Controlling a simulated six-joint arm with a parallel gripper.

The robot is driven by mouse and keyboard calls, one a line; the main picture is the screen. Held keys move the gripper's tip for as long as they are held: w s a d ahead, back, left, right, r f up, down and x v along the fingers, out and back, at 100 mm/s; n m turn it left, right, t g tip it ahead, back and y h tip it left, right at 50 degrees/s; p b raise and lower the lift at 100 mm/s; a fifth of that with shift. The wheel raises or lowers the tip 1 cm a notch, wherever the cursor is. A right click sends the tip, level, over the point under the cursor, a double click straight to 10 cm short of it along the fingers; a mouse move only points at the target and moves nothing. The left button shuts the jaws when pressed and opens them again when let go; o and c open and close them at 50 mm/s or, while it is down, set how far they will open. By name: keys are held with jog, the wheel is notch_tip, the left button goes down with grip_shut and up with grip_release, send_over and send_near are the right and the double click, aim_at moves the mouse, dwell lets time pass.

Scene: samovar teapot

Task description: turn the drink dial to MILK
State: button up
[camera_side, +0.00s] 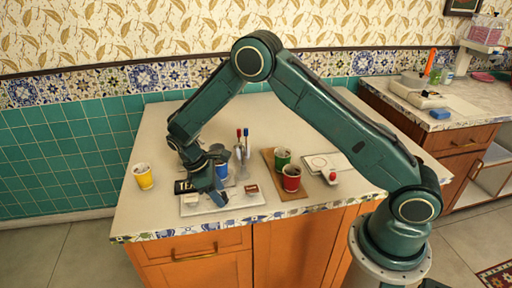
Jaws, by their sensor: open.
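My green gripper (218,194) points down over a flat white panel (250,199) near the counter's front edge. Its fingers are open, with nothing visibly held between them. A black block with pale lettering (183,187) is at the panel's left side, and a small brown and white piece (252,189) is at its right. I cannot make out the drink dial or the word MILK. My gripper and wrist hide part of the panel, and I cannot tell whether the fingertips touch anything there.
A blue cup (221,170) stands close behind my gripper. A holder with red and blue-tipped sticks (241,158) is beside it. A yellow cup (143,177) stands left. Green (282,158) and red (291,179) cups stand on a brown board right, by a white plate with a red knob (332,177).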

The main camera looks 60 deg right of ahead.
jog(key=shift+s+d+f, duration=0.1)
jog(key=shift+s+f, duration=0.05)
jog(key=shift+f, duration=0.2)
jog(key=c, duration=1)
jog(key=shift+o, duration=0.2)
jog(key=shift+m, duration=0.5)
jog(key=m, duration=0.2)
jog(key=m+y, duration=0.1)
jog(key=m, duration=0.1)
jog(key=shift+d+g+y, duration=0.15)
jog(key=shift+g+y, duration=0.15)
jog(key=shift+g, duration=0.1)
jog(key=shift+d+m+y, duration=0.1)
jog(key=shift+m+y, duration=0.8)
jog(key=shift+m, duration=1.5)
